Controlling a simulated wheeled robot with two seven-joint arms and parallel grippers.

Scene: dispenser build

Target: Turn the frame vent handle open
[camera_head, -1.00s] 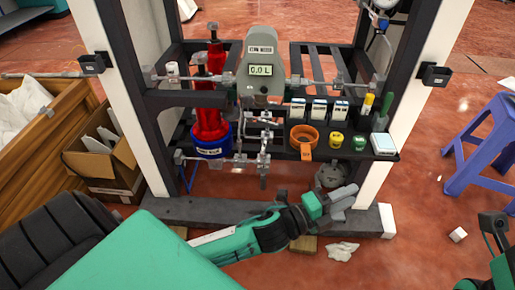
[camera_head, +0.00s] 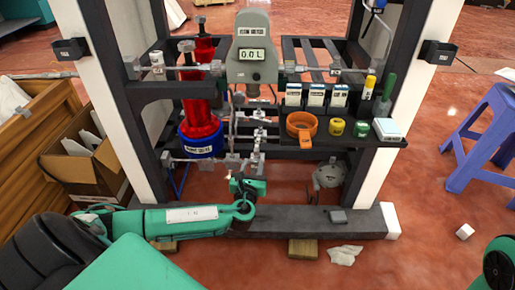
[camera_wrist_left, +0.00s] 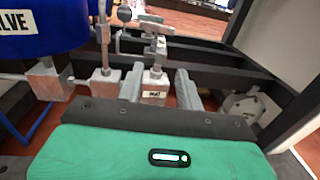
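My left gripper (camera_head: 246,170) reaches up from below to the lower pipework on the front of the black frame. In the left wrist view its two grey fingers (camera_wrist_left: 158,88) are open, one on each side of a small metal valve block (camera_wrist_left: 154,76). The block carries a white label too small to read surely, perhaps the vent. Its upper fittings stand just beyond the fingers. I cannot tell whether the fingers touch it. In the head view the lower valves (camera_head: 256,147) are small, and the handle's angle is unclear. My right gripper is out of view.
A grey meter (camera_head: 252,30) reading 0.0 L hangs above. A red and blue vessel (camera_head: 200,125) stands left of the pipework. A round grey device (camera_head: 328,174) sits low right.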

